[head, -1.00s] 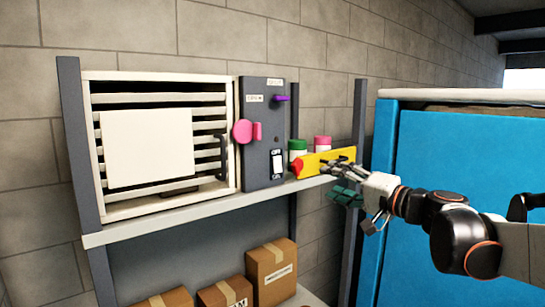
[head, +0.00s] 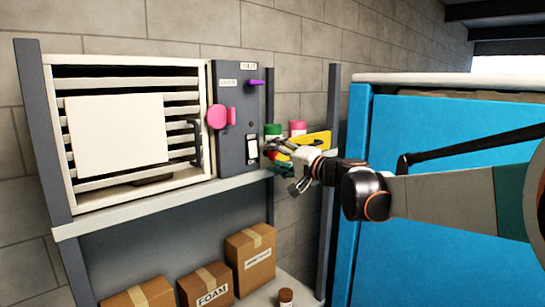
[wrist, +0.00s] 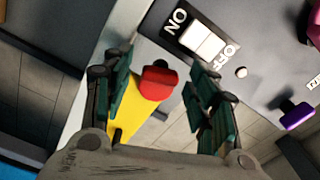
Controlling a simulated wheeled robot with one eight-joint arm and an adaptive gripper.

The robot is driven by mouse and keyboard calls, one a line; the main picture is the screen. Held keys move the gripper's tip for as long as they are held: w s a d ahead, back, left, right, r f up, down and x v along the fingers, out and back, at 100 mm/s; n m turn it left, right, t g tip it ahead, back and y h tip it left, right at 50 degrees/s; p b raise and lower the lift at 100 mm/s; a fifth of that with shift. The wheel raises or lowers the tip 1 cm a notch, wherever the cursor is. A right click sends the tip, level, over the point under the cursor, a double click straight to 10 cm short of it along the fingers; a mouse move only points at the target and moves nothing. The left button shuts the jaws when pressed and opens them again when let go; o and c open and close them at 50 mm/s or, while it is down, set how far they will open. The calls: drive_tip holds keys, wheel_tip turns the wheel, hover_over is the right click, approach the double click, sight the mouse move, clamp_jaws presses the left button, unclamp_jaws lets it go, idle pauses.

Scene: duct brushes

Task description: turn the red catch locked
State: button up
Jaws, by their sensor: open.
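The red catch (wrist: 158,83) shows in the wrist view as a rounded red knob in front of a yellow piece (wrist: 126,118). My gripper (wrist: 164,76) is open, with one dark green finger on each side of the catch and visible gaps between. In the head view my gripper (head: 277,157) is at the right side of the grey control panel (head: 232,130), in front of the yellow piece (head: 317,142). The catch is mostly hidden there by the fingers. I cannot tell its lock position.
The panel carries a white rocker switch (head: 252,149), a pink knob (head: 218,116) and a purple lever (head: 255,82). A white slatted unit (head: 190,86) stands to its left. Green (head: 273,130) and pink-lidded (head: 298,128) jars stand behind. A blue cabinet (head: 430,130) is at right.

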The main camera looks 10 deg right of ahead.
drive_tip(key=shift+w+a, duration=0.1)
drive_tip(key=c, duration=1.1)
drive_tip(key=shift+o, duration=0.2)
drive_tip(key=shift+f+m+b, duration=0.1)
drive_tip(key=shift+m+b, duration=0.5)
drive_tip(key=shift+m, duration=0.2)
drive_tip(key=shift+m+b, duration=0.6)
drive_tip(key=shift+m, duration=0.8)
drive_tip(key=o, duration=1.1)
drive_tip(key=shift+c, duration=0.2)
